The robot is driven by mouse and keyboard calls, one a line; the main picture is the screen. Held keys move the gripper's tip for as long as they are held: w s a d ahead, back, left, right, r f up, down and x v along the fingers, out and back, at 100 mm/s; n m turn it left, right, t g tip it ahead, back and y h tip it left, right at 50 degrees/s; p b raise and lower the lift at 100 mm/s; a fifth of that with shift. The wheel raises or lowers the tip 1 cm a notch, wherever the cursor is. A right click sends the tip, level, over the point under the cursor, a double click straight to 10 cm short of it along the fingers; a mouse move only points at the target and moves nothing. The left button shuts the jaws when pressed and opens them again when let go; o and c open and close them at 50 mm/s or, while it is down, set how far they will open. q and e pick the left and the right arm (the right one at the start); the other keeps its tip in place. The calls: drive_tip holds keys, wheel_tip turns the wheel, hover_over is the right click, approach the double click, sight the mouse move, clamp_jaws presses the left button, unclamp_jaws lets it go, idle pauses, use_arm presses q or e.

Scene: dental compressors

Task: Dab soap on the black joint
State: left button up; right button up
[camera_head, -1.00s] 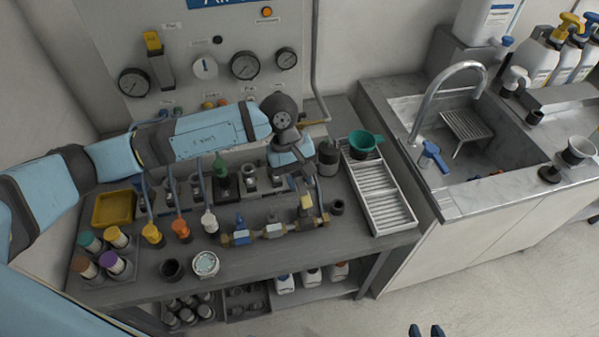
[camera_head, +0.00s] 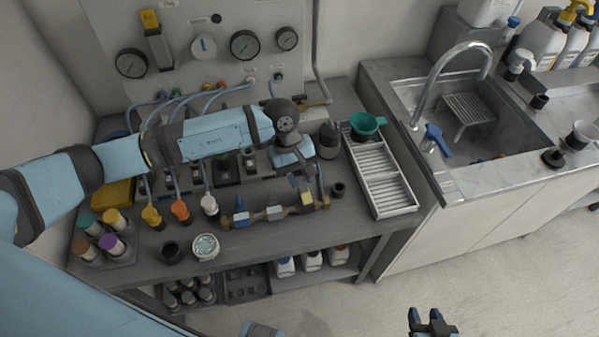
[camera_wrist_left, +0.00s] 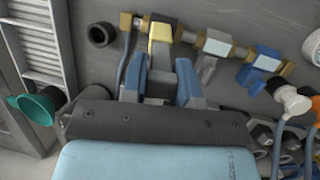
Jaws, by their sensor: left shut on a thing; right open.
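A brass pipe assembly (camera_head: 268,215) with blue, grey and yellow handles lies along the bench front. My right gripper (camera_head: 432,322) is open and empty over the floor. A round white pot (camera_head: 205,246) with pale teal contents, possibly the soap, stands at the bench front. A black ring (camera_head: 338,188) stands right of the assembly, also in the wrist view (camera_wrist_left: 102,34). I cannot tell which part is the black joint.
A grey slatted rack (camera_head: 385,185) with a green funnel (camera_head: 367,124) is at the bench's right. Beyond it is the sink (camera_head: 500,130). Yellow (camera_head: 151,216), orange (camera_head: 180,210) and white (camera_head: 209,204) hose ends and capped bottles (camera_head: 112,245) crowd the left side.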

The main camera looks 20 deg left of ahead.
use_arm(q)
drive_tip(key=shift+f+b, duration=0.45)
drive_tip(key=shift+b, duration=0.1)
idle(0.9)
drive_tip(key=shift+f+b, duration=0.1)
drive_tip(key=shift+b, duration=0.35)
idle(1.8)
drive_tip(key=shift+r+p, duration=0.9)
drive_tip(key=shift+r, duration=2.65)
